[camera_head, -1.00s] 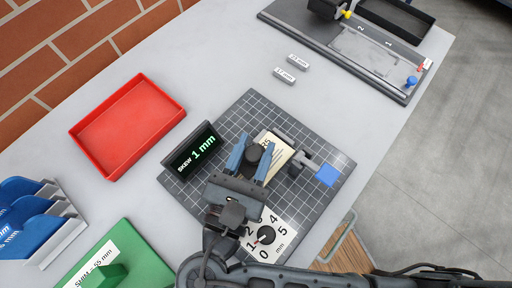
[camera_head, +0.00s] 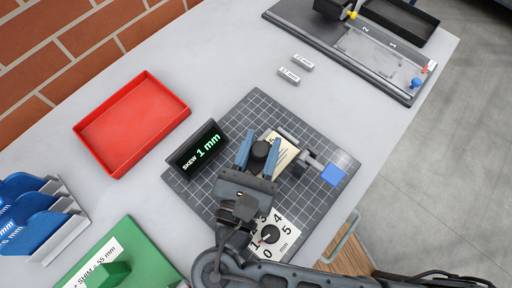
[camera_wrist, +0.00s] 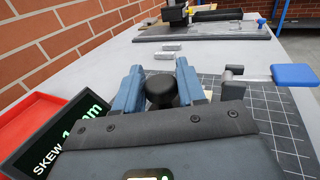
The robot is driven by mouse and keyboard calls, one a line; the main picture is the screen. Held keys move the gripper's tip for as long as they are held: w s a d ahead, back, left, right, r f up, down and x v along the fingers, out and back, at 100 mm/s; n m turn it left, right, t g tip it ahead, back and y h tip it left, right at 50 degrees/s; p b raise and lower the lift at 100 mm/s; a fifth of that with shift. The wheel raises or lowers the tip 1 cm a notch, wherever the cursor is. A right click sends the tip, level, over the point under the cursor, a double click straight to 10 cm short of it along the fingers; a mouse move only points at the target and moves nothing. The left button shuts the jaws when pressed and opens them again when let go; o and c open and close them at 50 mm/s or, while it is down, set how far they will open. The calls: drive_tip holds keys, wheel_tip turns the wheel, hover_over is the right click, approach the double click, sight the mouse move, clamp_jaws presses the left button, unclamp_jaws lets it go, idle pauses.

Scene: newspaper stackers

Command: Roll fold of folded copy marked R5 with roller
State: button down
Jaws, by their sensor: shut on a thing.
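My gripper (camera_head: 260,150) is over the gridded mat, shut on the black round knob of the roller (camera_head: 261,149). The knob also shows between the blue fingers in the wrist view (camera_wrist: 160,92). The roller's lower part is hidden by the fingers. The cream folded copy (camera_head: 284,156) lies on the mat beside and partly under the gripper. Its printed mark is mostly covered, and I cannot read it now. I cannot tell whether the roller touches the copy.
A skew display (camera_head: 197,149) reading 1 mm stands left of my gripper. A clamp with a blue handle (camera_head: 334,175) stands at right, a dial (camera_head: 269,234) in front. A red tray (camera_head: 131,122), a green shim block (camera_head: 112,262) and two small labelled blocks (camera_head: 290,75) are around the mat.

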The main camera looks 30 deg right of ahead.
drive_tip(key=shift+w+d+f, duration=0.1)
drive_tip(key=shift+w+d, duration=0.15)
drive_tip(key=shift+d, duration=0.4)
drive_tip(key=shift+w+d, duration=0.25)
drive_tip(key=shift+d, duration=0.4)
wheel_tip(320, 180, up, 7)
drive_tip(key=shift+r, duration=0.2)
idle(0.3)
